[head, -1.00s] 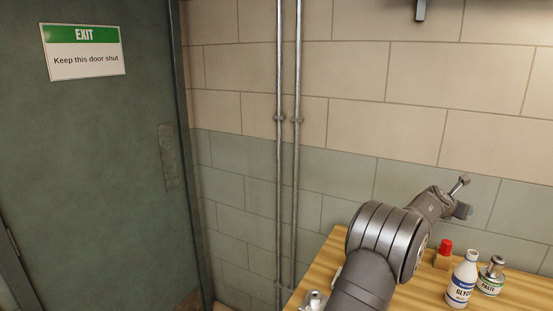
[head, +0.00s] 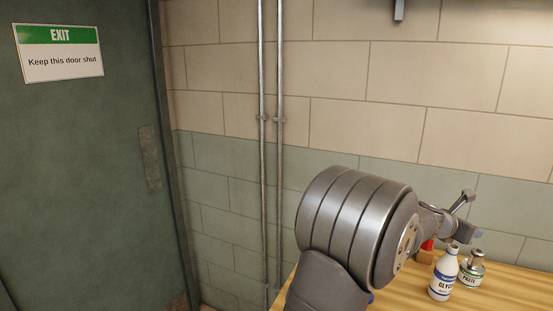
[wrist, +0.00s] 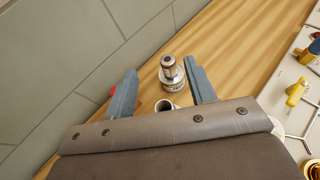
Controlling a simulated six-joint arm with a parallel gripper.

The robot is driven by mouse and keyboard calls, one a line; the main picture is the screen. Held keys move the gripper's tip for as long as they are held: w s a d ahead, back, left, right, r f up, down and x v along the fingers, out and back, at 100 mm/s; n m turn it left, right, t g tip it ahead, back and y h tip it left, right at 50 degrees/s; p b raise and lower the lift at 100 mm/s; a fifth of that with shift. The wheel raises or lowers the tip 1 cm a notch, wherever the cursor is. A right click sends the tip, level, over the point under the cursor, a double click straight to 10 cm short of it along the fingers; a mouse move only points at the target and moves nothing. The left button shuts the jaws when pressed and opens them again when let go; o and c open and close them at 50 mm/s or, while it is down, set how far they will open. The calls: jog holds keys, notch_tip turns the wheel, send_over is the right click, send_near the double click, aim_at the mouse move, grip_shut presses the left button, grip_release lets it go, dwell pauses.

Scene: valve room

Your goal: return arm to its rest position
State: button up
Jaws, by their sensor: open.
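My arm reaches from the bottom of the head view toward the right. My gripper (head: 467,216) is open and empty, above the bench beyond the bottles. In the wrist view, its two fingers (wrist: 160,68) stand apart, with a metal-topped jar (wrist: 172,78) seen between and below them. I cannot tell the exact height of the gripper above the jar. The arm's large joint hides part of the bench in the head view.
A wooden bench (head: 511,284) holds a white glycol-type bottle (head: 443,277), a paste jar (head: 470,272) and a red-topped item (head: 427,246), partly hidden. A yellow handle (wrist: 297,92) sits on a pale panel. Wall pipes (head: 271,150) and an exit door (head: 75,180) are left.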

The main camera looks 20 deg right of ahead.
jog(key=shift+s+a, duration=1.65)
jog(key=shift+s, duration=0.15)
jog(key=shift+w+d, duration=0.1)
jog(key=w+d+t, duration=0.1)
jog(key=w+d, duration=0.4)
jog(key=w, duration=0.3)
jog(key=w+d+f+n, duration=0.1)
jog(key=w+d, duration=0.4)
jog(key=w, duration=0.3)
jog(key=shift+d+t, duration=0.4)
